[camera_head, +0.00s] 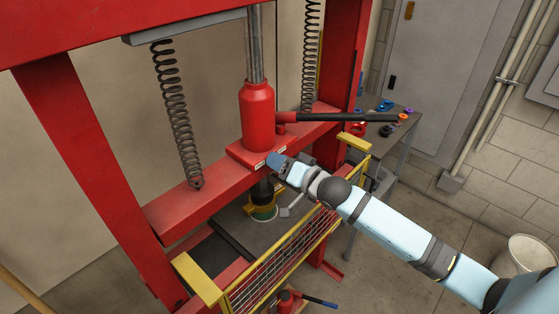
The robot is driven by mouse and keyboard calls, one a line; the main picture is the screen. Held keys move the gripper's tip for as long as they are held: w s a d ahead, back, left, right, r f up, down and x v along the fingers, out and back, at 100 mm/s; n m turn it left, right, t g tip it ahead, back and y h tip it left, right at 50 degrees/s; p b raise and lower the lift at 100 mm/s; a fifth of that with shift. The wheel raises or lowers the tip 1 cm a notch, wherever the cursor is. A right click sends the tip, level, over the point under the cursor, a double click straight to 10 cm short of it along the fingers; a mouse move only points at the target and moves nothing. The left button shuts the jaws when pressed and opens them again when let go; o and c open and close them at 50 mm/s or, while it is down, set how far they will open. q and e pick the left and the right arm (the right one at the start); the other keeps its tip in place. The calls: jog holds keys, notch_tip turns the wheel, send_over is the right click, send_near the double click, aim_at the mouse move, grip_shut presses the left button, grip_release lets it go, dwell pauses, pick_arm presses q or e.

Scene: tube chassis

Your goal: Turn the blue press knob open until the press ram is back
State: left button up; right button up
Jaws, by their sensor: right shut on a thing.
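The red shop press (180,212) fills the middle of the view. Its red bottle jack (257,115) stands upright on the cross beam, with a bright steel ram (254,45) showing above it, up to the top beam. The blue press knob (274,159) sits low at the front of the jack base. My right gripper (283,165) reaches it from the lower right and is shut on it; the fingers are small and partly hidden by my wrist. My left gripper is out of view.
Coil springs (176,115) hang either side of the jack. A black pump handle (345,118) sticks out right, above my arm. A yellow-framed mesh guard (285,262) stands in front, below my arm. A side table (385,128) with small coloured parts is behind; a white bin (528,255) stands right.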

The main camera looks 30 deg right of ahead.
jog(key=n+p, duration=0.2)
jog(key=n, duration=0.1)
jog(key=shift+r+n, duration=0.15)
jog(key=shift+n, duration=0.25)
jog(key=n+p, duration=0.1)
jog(key=n, duration=0.2)
jog(key=shift+n, duration=0.4)
jog(key=n, duration=0.1)
jog(key=n+p, duration=0.1)
jog(key=n, duration=0.2)
jog(key=shift+f+p, duration=0.25)
jog(key=shift+p, duration=0.05)
jog(key=shift+f+n+h+p, duration=0.1)
jog(key=shift+n+h+p, duration=0.25)
jog(key=shift+n, duration=2.25)
